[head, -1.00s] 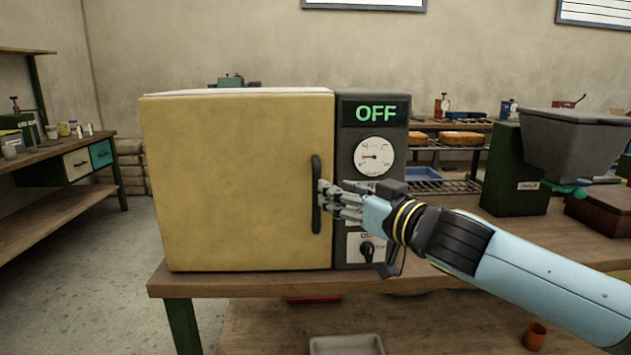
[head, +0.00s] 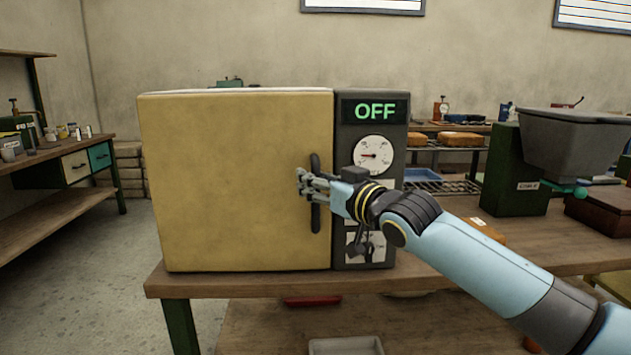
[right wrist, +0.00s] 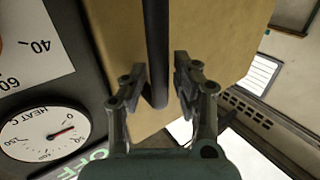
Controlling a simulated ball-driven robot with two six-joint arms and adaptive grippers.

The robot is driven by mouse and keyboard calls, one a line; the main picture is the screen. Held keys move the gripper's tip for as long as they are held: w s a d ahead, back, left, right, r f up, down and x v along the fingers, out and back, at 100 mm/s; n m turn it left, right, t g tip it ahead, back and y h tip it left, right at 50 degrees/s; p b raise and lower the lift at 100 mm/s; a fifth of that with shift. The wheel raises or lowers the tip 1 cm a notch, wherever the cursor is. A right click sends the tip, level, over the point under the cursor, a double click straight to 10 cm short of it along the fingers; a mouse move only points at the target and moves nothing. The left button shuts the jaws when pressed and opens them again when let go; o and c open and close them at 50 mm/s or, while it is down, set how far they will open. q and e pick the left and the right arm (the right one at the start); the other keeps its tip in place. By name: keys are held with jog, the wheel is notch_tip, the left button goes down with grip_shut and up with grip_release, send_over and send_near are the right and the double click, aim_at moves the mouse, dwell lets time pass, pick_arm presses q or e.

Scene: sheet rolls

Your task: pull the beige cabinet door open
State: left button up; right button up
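The beige cabinet door (head: 225,185) is closed on the front of a box on the table. Its dark vertical handle (head: 316,220) is at the door's right edge. My right gripper (head: 304,180) is at the upper half of the handle. In the right wrist view, the handle (right wrist: 156,45) runs between the two fingers of the right gripper (right wrist: 160,82), with a gap visible on the right side. The fingers are open around the handle. My left gripper is not in view.
A dark control panel (head: 372,200) with an OFF display and dial stands right of the door. A grey bin on a green stand (head: 520,175) is on the table at right. Free floor lies at left.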

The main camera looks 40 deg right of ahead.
grip_shut()
jog(key=shift+a, duration=0.1)
jog(key=shift+a+f, duration=0.1)
dwell(0.3)
